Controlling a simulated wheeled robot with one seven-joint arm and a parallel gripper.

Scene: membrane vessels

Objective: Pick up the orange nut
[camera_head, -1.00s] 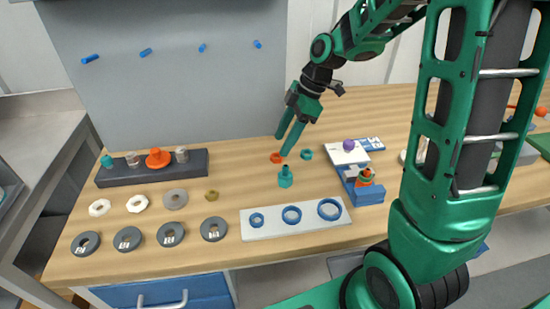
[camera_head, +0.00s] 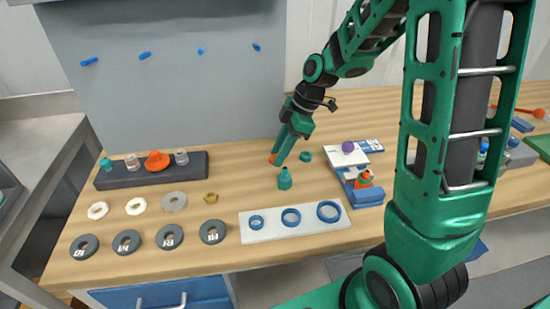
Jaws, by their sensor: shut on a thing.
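The orange nut (camera_head: 272,160) lies on the wooden bench near the foot of the grey back panel. My gripper (camera_head: 276,158) points down at it, with its green fingers close together and shut on the nut at the bench top. The fingers cover part of the nut. A teal nut (camera_head: 305,156) lies just to the right of the fingers, apart from them.
A teal bottle (camera_head: 285,179) stands just in front of my gripper. A white plate with blue rings (camera_head: 251,236) lies nearer the front edge. A dark rack (camera_head: 124,178) stands at left. A blue fixture with an orange-topped piece (camera_head: 365,198) stands at right. Several rings lie at left.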

